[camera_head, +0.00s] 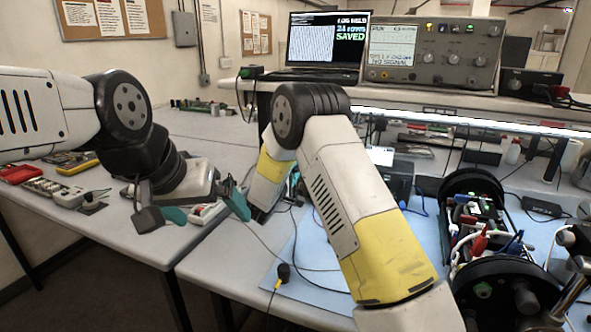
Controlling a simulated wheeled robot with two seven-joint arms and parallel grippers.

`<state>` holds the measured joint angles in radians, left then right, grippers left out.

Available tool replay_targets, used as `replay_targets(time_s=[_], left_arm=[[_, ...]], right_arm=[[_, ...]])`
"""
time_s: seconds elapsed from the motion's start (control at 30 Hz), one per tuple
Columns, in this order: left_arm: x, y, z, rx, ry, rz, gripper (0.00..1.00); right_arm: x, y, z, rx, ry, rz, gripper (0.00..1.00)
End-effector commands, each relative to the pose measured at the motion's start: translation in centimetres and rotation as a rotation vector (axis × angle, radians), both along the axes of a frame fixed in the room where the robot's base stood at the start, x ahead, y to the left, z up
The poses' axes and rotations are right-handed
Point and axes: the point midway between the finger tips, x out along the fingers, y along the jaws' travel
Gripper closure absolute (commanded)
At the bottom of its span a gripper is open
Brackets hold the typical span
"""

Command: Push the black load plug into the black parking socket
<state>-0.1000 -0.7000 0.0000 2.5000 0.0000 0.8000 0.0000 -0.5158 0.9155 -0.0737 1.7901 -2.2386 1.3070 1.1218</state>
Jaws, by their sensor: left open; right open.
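A small black plug-like piece (283,271) with a thin yellow-and-black lead stands near the front left edge of the blue mat; I cannot tell whether it is the load plug, or whether it sits in a socket. I cannot pick out the black parking socket with certainty. My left gripper (194,208) is open, its teal-tipped fingers spread wide above the left table, well to the left of that black piece. No plug shows between its fingers. My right arm rises from the bottom and bends down behind its elbow; its gripper is hidden behind the arm.
An opened cylinder with black end plates (495,291) and coloured wires lies on the right. A laptop (322,45) and a bench instrument (430,50) stand on the rear shelf. Red and yellow meters (20,173) lie far left. Thin cables cross the blue mat (310,283).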

Motion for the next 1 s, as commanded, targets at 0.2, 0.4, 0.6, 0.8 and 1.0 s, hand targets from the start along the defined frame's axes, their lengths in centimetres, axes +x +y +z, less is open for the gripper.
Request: replay_targets(time_s=[0.2, 0.4, 0.6, 0.8, 1.0], left_arm=[[0.0, 0.0, 0.0, 0.0, 0.0, 0.0, 0.0], [0.0, 0.0, 0.0, 0.0, 0.0, 0.0, 0.0], [0.0, 0.0, 0.0, 0.0, 0.0, 0.0, 0.0], [0.0, 0.0, 0.0, 0.0, 0.0, 0.0, 0.0], [0.0, 0.0, 0.0, 0.0, 0.0, 0.0, 0.0]], right_arm=[[0.01, -0.01, 0.0, 0.0, 0.0, 0.0, 0.56], [0.0, -0.01, -0.01, 0.0, 0.0, 0.0, 0.84], [0.0, 0.0, -0.01, 0.0, 0.0, 0.0, 1.0], [-0.01, 0.0, -0.01, 0.0, 0.0, 0.0, 1.0], [-0.01, 0.01, -0.02, 0.0, 0.0, 0.0, 1.0]])
